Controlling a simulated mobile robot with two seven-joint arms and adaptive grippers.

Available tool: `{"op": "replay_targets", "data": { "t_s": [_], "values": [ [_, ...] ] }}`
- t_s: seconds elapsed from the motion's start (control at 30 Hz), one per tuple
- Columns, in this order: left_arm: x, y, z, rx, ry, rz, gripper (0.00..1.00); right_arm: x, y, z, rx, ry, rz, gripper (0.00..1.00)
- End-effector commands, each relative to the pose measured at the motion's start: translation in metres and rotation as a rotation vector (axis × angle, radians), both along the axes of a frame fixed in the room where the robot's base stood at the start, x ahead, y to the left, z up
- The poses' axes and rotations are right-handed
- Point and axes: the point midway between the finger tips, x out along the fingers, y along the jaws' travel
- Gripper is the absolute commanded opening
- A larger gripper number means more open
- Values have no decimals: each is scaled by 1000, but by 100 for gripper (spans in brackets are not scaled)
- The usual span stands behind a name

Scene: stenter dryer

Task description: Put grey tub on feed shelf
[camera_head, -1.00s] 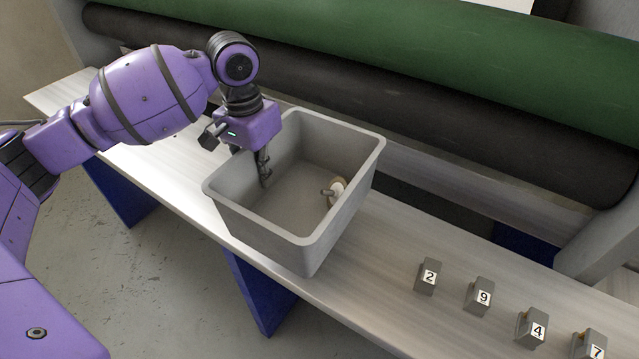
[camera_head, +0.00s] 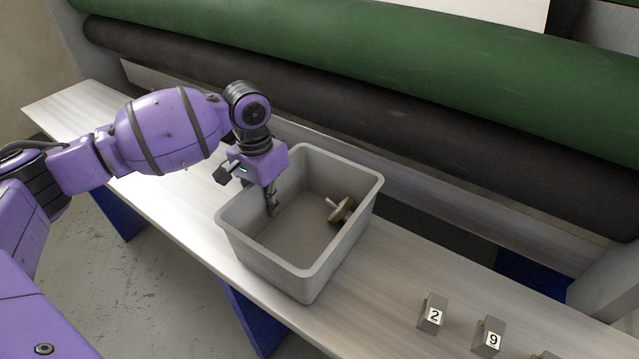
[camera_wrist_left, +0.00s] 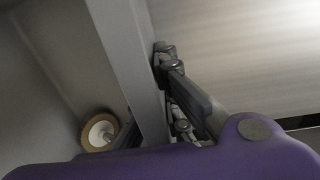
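The grey tub (camera_head: 290,268) is an open box over the pale feed shelf (camera_head: 385,270). Its base looks level and at or very near the shelf surface; I cannot tell whether it touches. My left gripper (camera_head: 264,196) straddles the tub's left wall, one finger inside and one outside. The wrist view shows the wall (camera_wrist_left: 128,62) between the fingers, which look closed on it. Inside the tub a tan and white wheel-like part (camera_head: 342,208) with a peg leans at the right; it also shows in the wrist view (camera_wrist_left: 100,130). My right gripper is out of view.
Grey blocks numbered 2 (camera_head: 433,313) and 9 (camera_head: 489,338) stand on the shelf to the right. A black roller (camera_head: 400,135) and a green roller (camera_head: 420,60) run behind. The shelf between tub and blocks is clear.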

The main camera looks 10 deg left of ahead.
Motion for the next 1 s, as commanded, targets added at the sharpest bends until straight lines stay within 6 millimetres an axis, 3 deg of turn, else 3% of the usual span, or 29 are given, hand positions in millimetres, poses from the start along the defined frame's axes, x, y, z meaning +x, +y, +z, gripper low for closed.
{"op": "replay_targets", "data": {
  "t_s": [0.23, 0.4, 0.73, 0.87, 1.0],
  "values": [
    [1, 0, -4, -1, -3, 0, 0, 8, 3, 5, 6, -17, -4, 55],
    [0, 0, -5, 0, -1, 0, 23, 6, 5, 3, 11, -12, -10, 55],
    [0, 0, -3, 0, -1, 0, 23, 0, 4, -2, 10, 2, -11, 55],
    [1, 1, 10, 0, -3, 0, 23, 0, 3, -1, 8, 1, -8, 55],
    [2, 3, 39, -1, -6, 0, 23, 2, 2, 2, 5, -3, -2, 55]
  ]
}}
